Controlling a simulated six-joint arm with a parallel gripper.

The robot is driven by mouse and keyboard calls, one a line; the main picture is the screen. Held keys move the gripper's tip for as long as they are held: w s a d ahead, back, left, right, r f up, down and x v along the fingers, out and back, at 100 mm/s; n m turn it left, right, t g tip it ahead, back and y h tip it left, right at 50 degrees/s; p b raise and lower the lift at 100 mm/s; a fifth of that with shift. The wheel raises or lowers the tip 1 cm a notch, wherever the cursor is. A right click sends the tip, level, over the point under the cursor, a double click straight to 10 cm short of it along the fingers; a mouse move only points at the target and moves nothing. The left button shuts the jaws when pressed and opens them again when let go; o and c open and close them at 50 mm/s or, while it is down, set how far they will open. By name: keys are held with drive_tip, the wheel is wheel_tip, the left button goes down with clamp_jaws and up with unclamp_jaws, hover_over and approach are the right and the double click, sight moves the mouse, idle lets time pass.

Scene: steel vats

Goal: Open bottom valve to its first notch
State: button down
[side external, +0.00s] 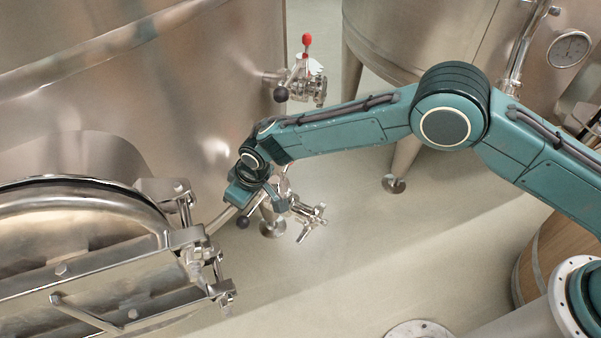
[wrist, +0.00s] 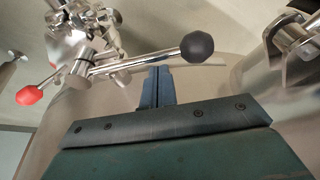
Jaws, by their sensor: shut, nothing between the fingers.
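The bottom valve (side external: 308,212) sits low on the big steel vat in the side view, partly hidden by my wrist. Its black ball (side external: 243,222) shows just below my gripper. In the wrist view the valve's steel lever (wrist: 132,61) runs from the valve body (wrist: 84,42) to the black ball (wrist: 197,47) at right, and a red knob (wrist: 29,95) sits at left. My gripper (wrist: 157,72) is shut and empty, its fingertips close to the lever between body and ball. I cannot tell whether they touch. In the side view my gripper (side external: 268,198) is beside the valve.
An upper valve (side external: 303,82) with a red knob and black ball is on the same vat, above my wrist. A round steel hatch (side external: 75,215) with a hinge and clamps (side external: 200,258) stands close at left. The floor (side external: 330,285) to the right is open.

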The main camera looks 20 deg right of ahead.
sight(254, 209)
drive_tip(key=shift+s+d+f, duration=0.15)
drive_tip(key=shift+s+d, duration=0.5)
drive_tip(key=shift+s, duration=0.3)
idle(0.5)
drive_tip(key=shift+s+d, duration=0.7)
drive_tip(key=shift+s, duration=0.05)
idle(1.4)
drive_tip(key=shift+w+a, duration=0.4)
drive_tip(key=shift+a, duration=0.15)
drive_tip(key=shift+r, duration=0.25)
drive_tip(key=v, duration=0.8)
idle(0.6)
